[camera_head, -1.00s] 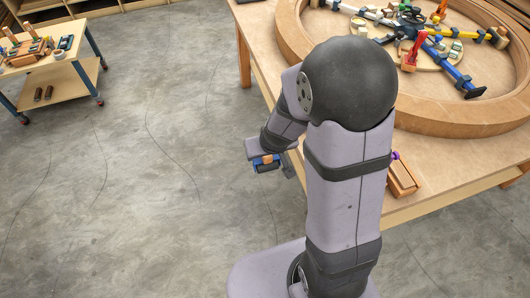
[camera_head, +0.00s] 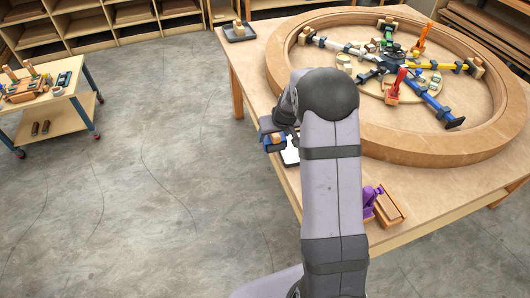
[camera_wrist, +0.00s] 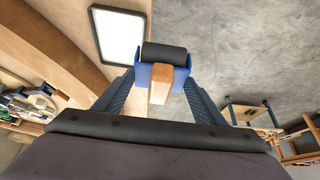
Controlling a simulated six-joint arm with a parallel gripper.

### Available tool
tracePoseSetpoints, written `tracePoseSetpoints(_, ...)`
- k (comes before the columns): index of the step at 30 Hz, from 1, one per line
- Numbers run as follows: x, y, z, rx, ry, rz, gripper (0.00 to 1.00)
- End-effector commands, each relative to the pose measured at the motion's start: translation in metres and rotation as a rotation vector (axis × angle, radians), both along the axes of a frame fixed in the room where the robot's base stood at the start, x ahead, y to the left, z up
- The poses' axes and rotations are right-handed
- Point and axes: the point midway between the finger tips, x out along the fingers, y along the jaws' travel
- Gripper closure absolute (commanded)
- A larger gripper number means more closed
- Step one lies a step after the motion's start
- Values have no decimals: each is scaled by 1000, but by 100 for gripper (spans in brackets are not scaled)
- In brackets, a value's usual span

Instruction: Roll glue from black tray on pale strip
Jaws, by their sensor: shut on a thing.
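My gripper (camera_wrist: 160,88) is shut on the wooden handle of a glue roller (camera_wrist: 164,53), which has a blue frame and a dark cylinder. In the head view the gripper and the blue-framed roller (camera_head: 272,143) are at the table's left edge, partly behind my arm. The black tray (camera_wrist: 97,38), with a white inside, lies on the table just beyond the roller in the wrist view. In the head view part of this tray (camera_head: 291,153) shows beside my arm. Whether the roller touches it is unclear. I cannot make out the pale strip.
A large wooden ring (camera_head: 430,155) with coloured clamps inside fills much of the table (camera_head: 445,205). A purple clamp with wooden blocks (camera_head: 382,206) sits at the front edge. A dark tray with a wooden piece (camera_head: 238,33) is at the back-left corner. A cart (camera_head: 60,110) stands left.

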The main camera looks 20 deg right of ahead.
Motion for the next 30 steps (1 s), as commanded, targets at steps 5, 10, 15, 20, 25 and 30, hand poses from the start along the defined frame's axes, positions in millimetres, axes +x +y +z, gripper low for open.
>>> tracePoseSetpoints(5, 35, -42, -25, 0, -7, 2, 54)
tracePoseSetpoints(10, 58, -75, -40, -1, -11, 13, 54)
tracePoseSetpoints(15, 71, -99, -49, -1, -16, 25, 54)
tracePoseSetpoints(20, 76, -110, -53, -1, -17, 32, 54)
tracePoseSetpoints(25, 78, -114, -54, -1, -19, 36, 54)
tracePoseSetpoints(30, 78, -114, -54, -1, -18, 36, 54)
